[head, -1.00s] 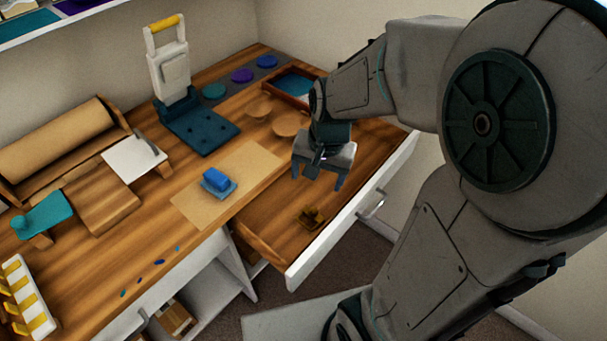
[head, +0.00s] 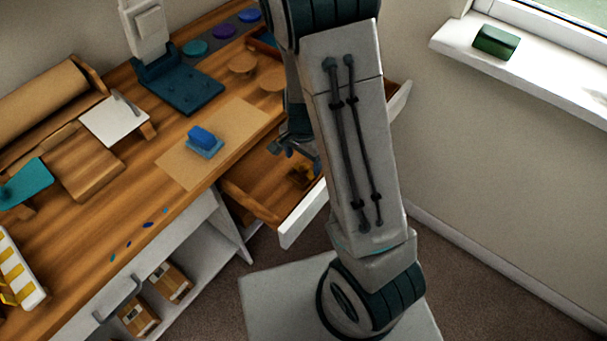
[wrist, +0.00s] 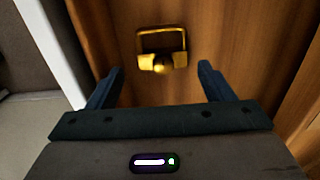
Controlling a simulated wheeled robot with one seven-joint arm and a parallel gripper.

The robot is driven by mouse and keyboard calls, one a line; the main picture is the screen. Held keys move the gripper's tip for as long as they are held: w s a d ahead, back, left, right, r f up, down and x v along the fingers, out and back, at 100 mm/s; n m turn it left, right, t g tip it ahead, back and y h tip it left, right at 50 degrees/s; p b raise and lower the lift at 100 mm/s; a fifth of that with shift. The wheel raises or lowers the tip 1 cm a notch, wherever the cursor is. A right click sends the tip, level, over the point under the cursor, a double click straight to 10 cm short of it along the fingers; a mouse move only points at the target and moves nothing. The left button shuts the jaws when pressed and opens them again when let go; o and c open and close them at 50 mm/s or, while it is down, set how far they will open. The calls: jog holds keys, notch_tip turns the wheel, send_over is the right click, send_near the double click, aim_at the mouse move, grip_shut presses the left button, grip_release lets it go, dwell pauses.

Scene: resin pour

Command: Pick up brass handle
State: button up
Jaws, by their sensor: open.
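The brass handle (wrist: 162,48) lies on the wooden floor of the open drawer (head: 262,178). In the wrist view it is a gold rectangular loop with a round knob on its near side. It sits ahead of my gripper (wrist: 160,78), roughly centred between the fingers and beyond their tips. The fingers are apart with nothing between them. In the head view the handle (head: 300,175) is small and brownish, partly hidden behind my arm. My gripper (head: 290,146) is above the drawer there, also partly hidden by my arm.
The drawer's white front (head: 302,215) and side walls bound the space around the handle. On the worktop, a blue block (head: 203,138) sits on a brown sheet (head: 235,125). Cardboard boxes (head: 138,316) stand on a shelf below. A green block (head: 496,42) lies on the windowsill (head: 560,80).

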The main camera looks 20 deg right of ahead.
aim_at(303, 168)
jog(key=shift+w+d+f+b, duration=0.15)
jog(key=shift+f+b, duration=0.1)
jog(key=shift+f, duration=1.25)
jog(key=shift+w+f+b, duration=0.15)
jog(key=shift+f+b, duration=0.05)
jog(key=shift+f, duration=1.25)
jog(key=shift+c, duration=0.3)
jog(key=c, duration=0.9)
jog(key=shift+r, duration=0.15)
